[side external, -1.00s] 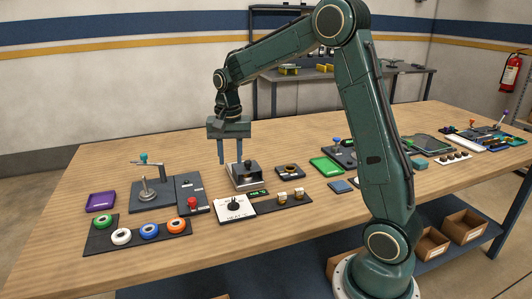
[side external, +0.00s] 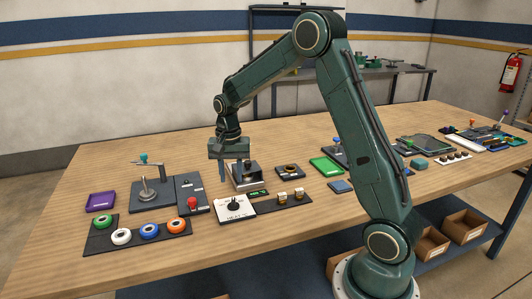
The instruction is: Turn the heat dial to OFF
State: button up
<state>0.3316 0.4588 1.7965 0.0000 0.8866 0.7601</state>
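The heat dial (side external: 233,205) is a dark knob on a white panel marked HEAT, near the front edge of the table. Its pointer setting is too small to read. A small green-lit display (side external: 258,193) sits behind it to the right. My gripper (side external: 232,180) points down, above and behind the dial, close to the left of a metal box with a dark knob (side external: 245,175). One finger shows clearly, well off to the left; the other blends into the box behind. The gripper looks open, with nothing held, and is apart from the dial.
Two small jars (side external: 290,196) stand right of the dial. A red button (side external: 192,202) on a dark base and a rack of coloured rings (side external: 150,231) lie left. A post fixture (side external: 148,190) stands behind them. Bare table lies at the far left and back.

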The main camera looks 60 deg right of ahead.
aim_at(233, 202)
notch_tip(233, 202, down, 9)
jog(key=shift+r, duration=0.2)
dwell(0.4)
grip_shut()
